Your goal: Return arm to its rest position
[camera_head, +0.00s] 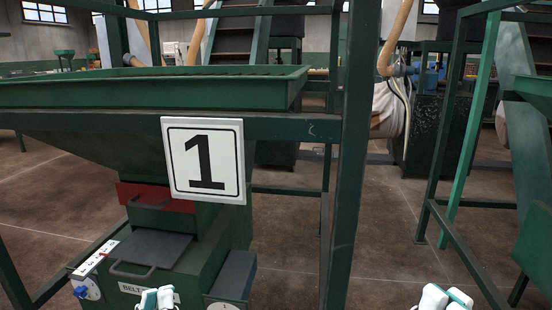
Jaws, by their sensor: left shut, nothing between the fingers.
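My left gripper (157,299) shows at the bottom edge, left of the middle, in front of the green machine's lower front. Only its white and teal upper end shows; its fingers look closed together with nothing between them. My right gripper (444,298) shows at the bottom edge on the right, over the brown floor, cut off by the frame. Its fingertips cannot be made out clearly. Neither gripper is seen touching anything.
A green machine (228,225) with a "1" sign (204,160), a red panel (155,197) and a dark handled cover (148,249) stands front left. A green post (347,170) rises between the grippers. Another green frame (462,130) stands right. Floor (385,240) between them is clear.

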